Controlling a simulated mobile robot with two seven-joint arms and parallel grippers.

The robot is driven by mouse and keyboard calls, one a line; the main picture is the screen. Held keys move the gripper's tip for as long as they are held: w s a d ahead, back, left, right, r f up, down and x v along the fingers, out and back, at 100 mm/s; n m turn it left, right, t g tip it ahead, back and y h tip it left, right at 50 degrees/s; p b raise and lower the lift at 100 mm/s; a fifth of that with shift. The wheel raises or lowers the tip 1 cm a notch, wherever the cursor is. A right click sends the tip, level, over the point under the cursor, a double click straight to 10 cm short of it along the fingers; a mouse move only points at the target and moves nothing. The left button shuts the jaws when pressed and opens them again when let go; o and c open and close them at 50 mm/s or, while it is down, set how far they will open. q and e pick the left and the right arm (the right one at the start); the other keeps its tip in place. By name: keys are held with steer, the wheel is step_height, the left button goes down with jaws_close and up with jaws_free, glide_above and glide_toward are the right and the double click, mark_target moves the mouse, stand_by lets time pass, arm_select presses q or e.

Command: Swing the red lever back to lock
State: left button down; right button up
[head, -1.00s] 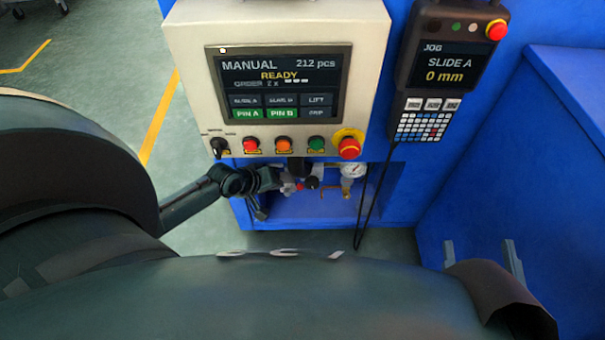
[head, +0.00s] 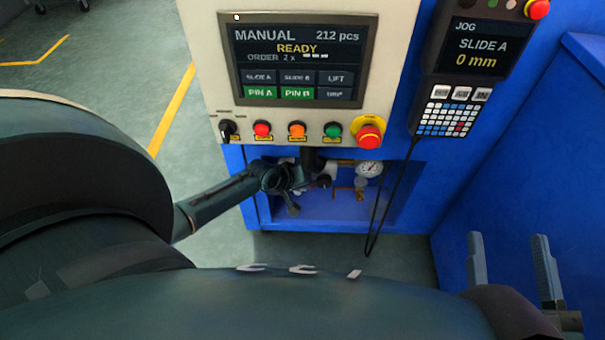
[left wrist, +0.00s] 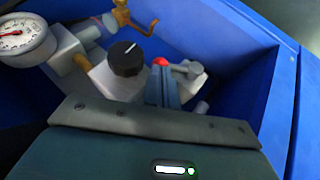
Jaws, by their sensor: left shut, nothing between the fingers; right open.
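A small red piece, which looks like the red lever's end (left wrist: 160,62), shows in the left wrist view just beyond the tips of my left gripper (left wrist: 163,76). The fingers are shut with nothing between them; I cannot tell whether they touch the red piece. The rest of the lever is hidden. A grey metal fitting (left wrist: 188,69) is right beside the tips. In the head view my left arm reaches into the blue recess under the panel and covers the lever. My right gripper (head: 506,240) is open and empty at the lower right.
A black knob (left wrist: 126,58), a pressure gauge (left wrist: 24,38) and a brass valve (left wrist: 128,18) crowd the recess near my left fingers. Above hangs the control panel (head: 205,60) with buttons and a red emergency stop (head: 369,134). A pendant (head: 455,75) with a dangling cable is to the right.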

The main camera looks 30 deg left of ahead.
steer(key=shift+d+f+p, duration=0.15)
steer(key=shift+f+p, duration=0.1)
steer(key=shift+p, duration=0.5)
steer(key=shift+r, duration=0.1)
